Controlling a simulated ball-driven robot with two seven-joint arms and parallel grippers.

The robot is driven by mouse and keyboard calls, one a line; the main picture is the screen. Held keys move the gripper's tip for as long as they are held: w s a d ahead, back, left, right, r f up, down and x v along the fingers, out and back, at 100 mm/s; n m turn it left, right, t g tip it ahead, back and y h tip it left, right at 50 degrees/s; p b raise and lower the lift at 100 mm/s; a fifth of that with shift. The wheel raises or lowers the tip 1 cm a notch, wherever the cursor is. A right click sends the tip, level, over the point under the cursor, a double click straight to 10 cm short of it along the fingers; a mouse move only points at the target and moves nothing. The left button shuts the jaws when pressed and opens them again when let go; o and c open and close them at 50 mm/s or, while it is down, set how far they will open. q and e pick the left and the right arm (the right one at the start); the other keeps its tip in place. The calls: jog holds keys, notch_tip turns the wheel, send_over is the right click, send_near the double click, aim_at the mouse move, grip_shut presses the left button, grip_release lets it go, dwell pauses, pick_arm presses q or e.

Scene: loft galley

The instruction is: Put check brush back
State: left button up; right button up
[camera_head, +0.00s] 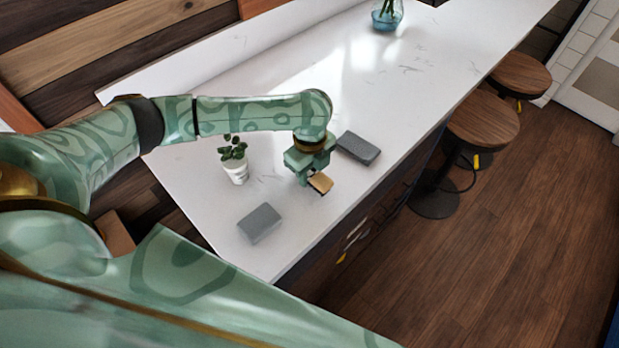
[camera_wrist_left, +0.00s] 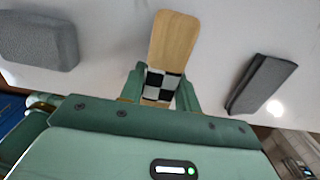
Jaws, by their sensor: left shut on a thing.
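The check brush has a flat wooden part (camera_wrist_left: 174,38) and a black-and-white checkered part (camera_wrist_left: 161,86). My left gripper (camera_wrist_left: 161,80) is shut on the checkered part, one finger on each side. In the head view my left gripper (camera_head: 309,177) hangs over the white counter, with the brush's wooden end (camera_head: 320,182) sticking out toward the counter's front edge. Whether the brush touches the counter is unclear. My right gripper is not in view.
Two grey blocks lie on the white counter (camera_head: 290,235): a lighter one (camera_head: 259,222) nearer me and a darker one (camera_head: 358,148) beyond the gripper. A potted plant (camera_head: 237,171) stands left of the gripper. A blue glass vase (camera_head: 386,17) stands far back. Stools (camera_head: 483,120) line the right.

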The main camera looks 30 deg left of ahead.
pick_arm(q)
jog(key=shift+f, duration=1.2)
jog(key=shift+f, duration=0.15)
jog(key=o, duration=0.9)
jog(key=shift+o, duration=0.2)
notch_tip(320, 180, up, 12)
jog(key=shift+r+p, duration=0.2)
jog(key=shift+p, duration=0.9)
